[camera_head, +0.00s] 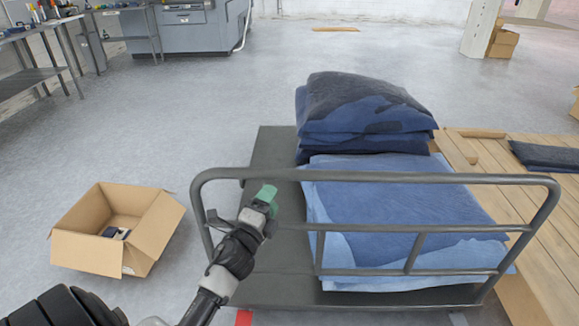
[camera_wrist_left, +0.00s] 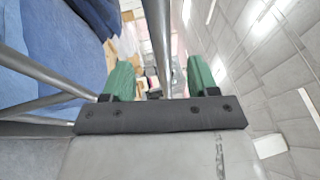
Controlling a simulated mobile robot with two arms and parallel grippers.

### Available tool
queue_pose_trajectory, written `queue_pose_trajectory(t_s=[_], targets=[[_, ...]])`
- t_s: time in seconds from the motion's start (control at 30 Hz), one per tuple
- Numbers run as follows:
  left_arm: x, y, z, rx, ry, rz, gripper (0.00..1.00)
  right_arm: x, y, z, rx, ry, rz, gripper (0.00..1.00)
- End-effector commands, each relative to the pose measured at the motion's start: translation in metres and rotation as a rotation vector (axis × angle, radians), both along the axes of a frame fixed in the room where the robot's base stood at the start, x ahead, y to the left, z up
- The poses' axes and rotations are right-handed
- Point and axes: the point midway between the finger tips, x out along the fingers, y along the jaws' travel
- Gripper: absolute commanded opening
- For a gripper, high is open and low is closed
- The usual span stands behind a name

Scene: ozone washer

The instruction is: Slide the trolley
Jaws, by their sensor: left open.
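The trolley (camera_head: 268,150) has a flat dark grey deck and a grey tubular handle frame (camera_head: 420,178) on its near side. Folded blue denim (camera_head: 400,205) lies on the deck, with a taller dark blue pile (camera_head: 360,105) at the back. My left gripper (camera_head: 266,197), with green fingers, is at the left part of the handle's top bar. In the left wrist view my open fingers (camera_wrist_left: 160,78) stand on either side of a grey tube (camera_wrist_left: 158,40), with a gap on both sides. My right gripper is not in view.
An open cardboard box (camera_head: 120,225) stands on the floor left of the trolley. A wooden pallet (camera_head: 530,185) with dark cloth lies close to its right. A workbench (camera_head: 40,60) and grey machine (camera_head: 190,28) stand at the back left. The floor behind the trolley is clear.

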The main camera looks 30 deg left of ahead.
Motion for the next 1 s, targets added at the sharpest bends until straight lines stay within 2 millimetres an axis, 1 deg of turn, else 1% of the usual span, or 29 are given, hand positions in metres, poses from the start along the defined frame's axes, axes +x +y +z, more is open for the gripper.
queue_pose_trajectory(t_s=[0.03,0.3,0.4,0.5,0.67,0.9,0.93,1.0], targets=[[0.009,0.001,0.003,0.002,-0.003,-0.001,0.59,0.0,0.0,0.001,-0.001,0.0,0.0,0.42],[0.06,0.009,0.013,0.0,-0.003,0.0,0.59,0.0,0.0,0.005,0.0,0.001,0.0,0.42],[0.075,0.011,0.015,0.0,-0.003,-0.001,0.59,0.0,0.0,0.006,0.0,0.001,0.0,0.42],[0.086,0.013,0.016,0.0,-0.002,-0.002,0.59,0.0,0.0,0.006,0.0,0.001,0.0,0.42],[0.094,0.014,0.018,0.0,-0.001,-0.002,0.59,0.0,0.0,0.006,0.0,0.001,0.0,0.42],[0.095,0.014,0.017,0.0,-0.001,-0.002,0.59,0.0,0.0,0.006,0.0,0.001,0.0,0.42],[0.095,0.014,0.017,0.0,-0.001,-0.002,0.57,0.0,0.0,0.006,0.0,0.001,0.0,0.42],[0.095,0.014,0.018,0.0,-0.001,-0.002,0.47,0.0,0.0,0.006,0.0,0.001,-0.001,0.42]])
